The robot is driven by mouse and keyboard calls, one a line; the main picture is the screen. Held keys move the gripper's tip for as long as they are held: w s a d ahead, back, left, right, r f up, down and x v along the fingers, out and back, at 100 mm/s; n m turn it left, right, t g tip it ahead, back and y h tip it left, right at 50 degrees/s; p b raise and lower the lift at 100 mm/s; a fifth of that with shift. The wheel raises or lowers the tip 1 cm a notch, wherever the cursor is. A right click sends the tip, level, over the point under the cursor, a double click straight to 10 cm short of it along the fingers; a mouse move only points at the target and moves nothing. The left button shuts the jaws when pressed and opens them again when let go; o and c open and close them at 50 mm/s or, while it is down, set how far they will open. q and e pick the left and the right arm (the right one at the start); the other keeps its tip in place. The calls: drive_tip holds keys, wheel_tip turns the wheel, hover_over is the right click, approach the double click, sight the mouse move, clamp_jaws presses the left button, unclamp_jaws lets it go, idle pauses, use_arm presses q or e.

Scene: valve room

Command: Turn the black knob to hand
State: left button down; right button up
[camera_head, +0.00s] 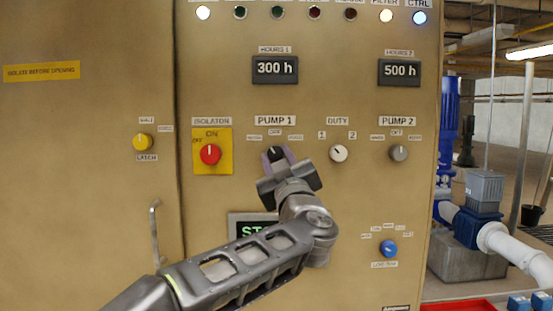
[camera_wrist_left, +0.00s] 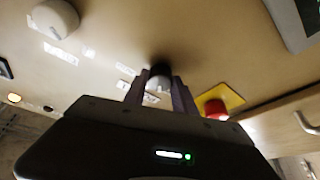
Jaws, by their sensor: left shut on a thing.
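The black knob (camera_head: 275,152) sits under the PUMP 1 label on the tan cabinet front, with small labels to its left, above and to its right. Its light pointer mark looks about upright, toward the upper label. My left gripper (camera_head: 274,158) is at the knob, with a finger on each side, shut on it. In the left wrist view the knob (camera_wrist_left: 159,79) shows between the two fingers (camera_wrist_left: 160,92), partly washed out by light. The gripper hides the lower part of the knob in the head view. My right gripper is not in view.
A red isolator knob (camera_head: 210,154) on a yellow plate is close on the left. A white DUTY knob (camera_head: 338,153) is close on the right, with a grey PUMP 2 knob (camera_head: 398,151) beyond. A blue knob (camera_head: 388,248) is lower right. A door handle (camera_head: 154,232) sticks out at left.

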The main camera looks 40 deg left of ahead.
use_arm(q)
drive_tip(key=shift+n+g, duration=0.8)
drive_tip(key=shift+n, duration=0.8)
drive_tip(key=c, duration=1)
unclamp_jaws()
drive_tip(key=shift+d, duration=0.1)
drive_tip(key=b+v, duration=0.2)
drive_tip(key=v, duration=0.5)
drive_tip(key=shift+s+d+f, duration=0.2)
drive_tip(key=shift+d, duration=0.05)
